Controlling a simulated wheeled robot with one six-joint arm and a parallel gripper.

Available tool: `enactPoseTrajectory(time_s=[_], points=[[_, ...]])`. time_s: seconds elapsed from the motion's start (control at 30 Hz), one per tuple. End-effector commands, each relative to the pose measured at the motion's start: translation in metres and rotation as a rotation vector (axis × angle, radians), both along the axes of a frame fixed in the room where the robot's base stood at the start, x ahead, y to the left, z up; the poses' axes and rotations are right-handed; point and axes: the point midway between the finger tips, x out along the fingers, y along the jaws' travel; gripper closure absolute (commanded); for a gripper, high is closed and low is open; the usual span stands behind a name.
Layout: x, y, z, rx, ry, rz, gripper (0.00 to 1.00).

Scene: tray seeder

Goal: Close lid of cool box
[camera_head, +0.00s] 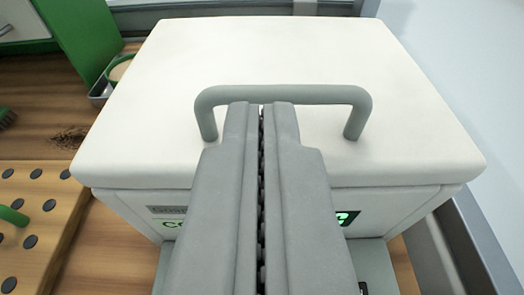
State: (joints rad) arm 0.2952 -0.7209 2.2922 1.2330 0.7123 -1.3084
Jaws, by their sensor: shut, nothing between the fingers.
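The cool box (395,215) stands in the middle of the view, with partly hidden lettering and a small green display on its front. Its white lid (280,55) lies flat on top and looks closed, with no clear gap along the front edge. A grey handle (325,94) arches up near the lid's front edge. My gripper (261,104) is shut and empty, its fingertips at the handle's bar and covering part of it. I cannot tell whether the fingertips touch the handle. The fingers hide the middle of the box front.
A wooden board with dark round holes (40,190) is at the lower left. A green panel (82,35) and a grey container with a green rim (103,92) stand at the upper left. Dark crumbs (70,137) lie on the wooden surface. A pale wall (475,80) is close on the right.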

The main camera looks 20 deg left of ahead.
Motion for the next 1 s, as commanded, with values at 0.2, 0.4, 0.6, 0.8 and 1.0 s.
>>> enactPoseTrajectory(time_s=[0.2, 0.4, 0.6, 0.8, 1.0], points=[[-0.018, -0.008, -0.011, 0.001, -0.001, -0.003, 1.00], [-0.031, -0.013, -0.019, 0.001, -0.001, -0.003, 1.00], [-0.038, -0.016, -0.025, 0.000, -0.001, -0.001, 1.00], [-0.041, -0.017, -0.026, -0.001, -0.001, -0.001, 1.00], [-0.042, -0.016, -0.034, -0.003, 0.036, -0.024, 1.00]])
